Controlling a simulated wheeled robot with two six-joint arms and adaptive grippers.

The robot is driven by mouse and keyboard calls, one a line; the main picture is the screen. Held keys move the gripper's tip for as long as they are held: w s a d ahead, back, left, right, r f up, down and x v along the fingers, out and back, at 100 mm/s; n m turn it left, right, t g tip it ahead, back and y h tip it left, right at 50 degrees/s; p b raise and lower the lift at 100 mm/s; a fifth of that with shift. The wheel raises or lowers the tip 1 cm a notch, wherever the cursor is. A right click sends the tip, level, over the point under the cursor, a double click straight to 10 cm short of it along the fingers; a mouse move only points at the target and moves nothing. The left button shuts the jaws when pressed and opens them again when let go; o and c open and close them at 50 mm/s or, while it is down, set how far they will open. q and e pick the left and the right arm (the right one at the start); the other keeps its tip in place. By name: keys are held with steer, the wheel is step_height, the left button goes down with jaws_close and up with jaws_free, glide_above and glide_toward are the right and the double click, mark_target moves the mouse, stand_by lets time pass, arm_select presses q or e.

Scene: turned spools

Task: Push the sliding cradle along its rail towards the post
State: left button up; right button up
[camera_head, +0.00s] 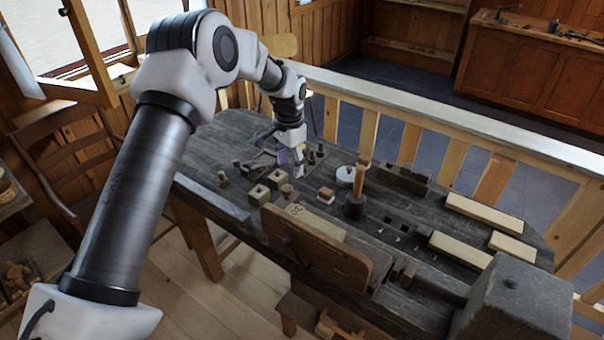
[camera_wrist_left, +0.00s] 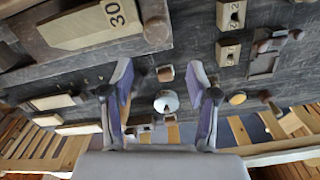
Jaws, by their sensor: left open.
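A low dark frame (camera_head: 262,160) lies on the left part of the workbench, with small dark brown upright pieces at it. It looks like the rail with its cradle and post, but I cannot clearly tell these apart. It also shows at the upper right of the left wrist view (camera_wrist_left: 264,66), right of my fingers. My left gripper (camera_head: 292,165) is over the bench, to the right of that frame. In the left wrist view its two purple-sided fingers (camera_wrist_left: 166,96) are spread, with nothing held. My right gripper is out of view.
Pale blocks with holes (camera_head: 259,194) stand in front of the frame. A board marked 30 (camera_wrist_left: 93,24) lies nearer. A railing (camera_head: 440,125) runs behind the bench.

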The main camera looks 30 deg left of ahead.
mark_target(287, 187)
arm_select(q)
steer(key=s+f+p, duration=0.1)
steer(key=f, duration=0.1)
steer(key=s+f+p, duration=0.1)
steer(key=s, duration=0.1)
steer(key=shift+f+p, duration=0.3)
steer(key=shift+f, duration=0.1)
steer(key=f, duration=0.1)
steer(key=w+f, duration=0.1)
steer(key=shift+f, duration=0.3)
steer(key=shift+w+f, duration=0.25)
steer(key=shift+w, duration=0.05)
steer(key=shift+s+r, duration=0.3)
steer(key=shift+s, duration=0.05)
steer(key=c, duration=0.8)
jaws_close()
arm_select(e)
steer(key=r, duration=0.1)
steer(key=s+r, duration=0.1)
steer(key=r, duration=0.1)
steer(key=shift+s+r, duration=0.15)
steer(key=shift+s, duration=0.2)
